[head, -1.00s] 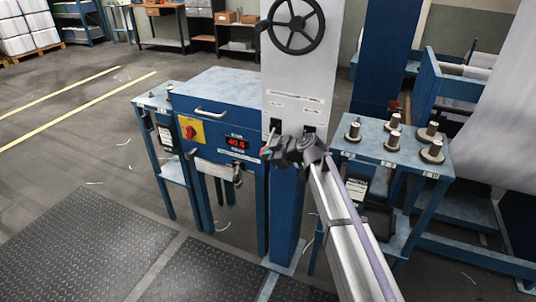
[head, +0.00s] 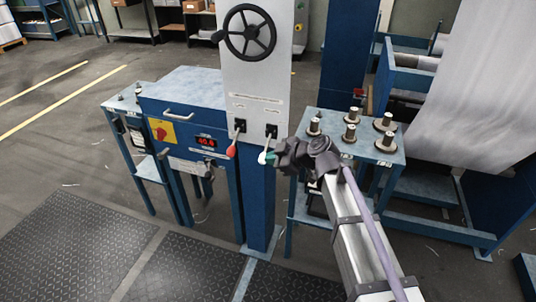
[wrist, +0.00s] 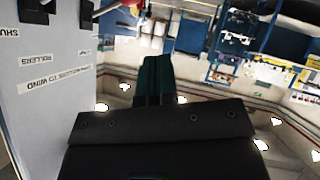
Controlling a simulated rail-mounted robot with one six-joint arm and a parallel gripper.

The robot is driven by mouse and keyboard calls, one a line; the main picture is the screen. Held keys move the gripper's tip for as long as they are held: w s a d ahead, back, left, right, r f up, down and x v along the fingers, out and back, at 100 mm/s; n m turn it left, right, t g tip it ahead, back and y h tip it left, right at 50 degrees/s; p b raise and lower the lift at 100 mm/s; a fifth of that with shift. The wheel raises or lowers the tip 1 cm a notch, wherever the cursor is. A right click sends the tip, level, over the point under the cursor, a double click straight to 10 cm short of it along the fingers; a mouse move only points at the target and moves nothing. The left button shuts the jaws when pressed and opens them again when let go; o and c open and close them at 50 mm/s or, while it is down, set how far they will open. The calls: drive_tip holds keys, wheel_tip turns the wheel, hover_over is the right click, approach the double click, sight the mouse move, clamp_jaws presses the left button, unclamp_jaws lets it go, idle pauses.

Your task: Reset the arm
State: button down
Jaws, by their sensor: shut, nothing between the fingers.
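My arm reaches in from the lower right of the head view. My gripper (head: 270,157) is beside the grey control column (head: 257,85), at the height of its two levers. The red-knobbed lever (head: 232,151) and the white-knobbed lever (head: 263,157) both hang down from their slots. The teal fingertips appear just right of the white knob; I cannot tell whether they touch it. In the wrist view the teal fingers (wrist: 154,78) are together with nothing between them, and the column's labelled face (wrist: 55,80) fills the left side, upside down.
A black handwheel (head: 249,32) is above the levers. A blue cabinet (head: 185,90) with a red display stands left. A small table (head: 345,135) with several metal spools stands behind my arm on the right. Ribbed floor mats (head: 75,245) lie at the lower left.

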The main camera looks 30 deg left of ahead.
idle(0.4)
drive_tip(key=s+d+f+m+h, duration=0.2)
drive_tip(key=d+m+h, duration=0.2)
drive_tip(key=d, duration=1.3)
drive_tip(key=s+d+f+m+h, duration=0.2)
drive_tip(key=d+m, duration=0.9)
drive_tip(key=d, duration=0.7)
drive_tip(key=s+d+f+m+h, duration=0.2)
drive_tip(key=d+m+h, duration=0.3)
drive_tip(key=d, duration=1.2)
drive_tip(key=f+m, duration=0.1)
drive_tip(key=m, duration=0.2)
drive_tip(key=shift+s+d+f+h+p, duration=0.15)
drive_tip(key=shift+s+f+h+p, duration=0.15)
drive_tip(key=shift+h, duration=0.1)
drive_tip(key=c, duration=1.8)
unclamp_jaws()
drive_tip(key=shift+w, duration=0.1)
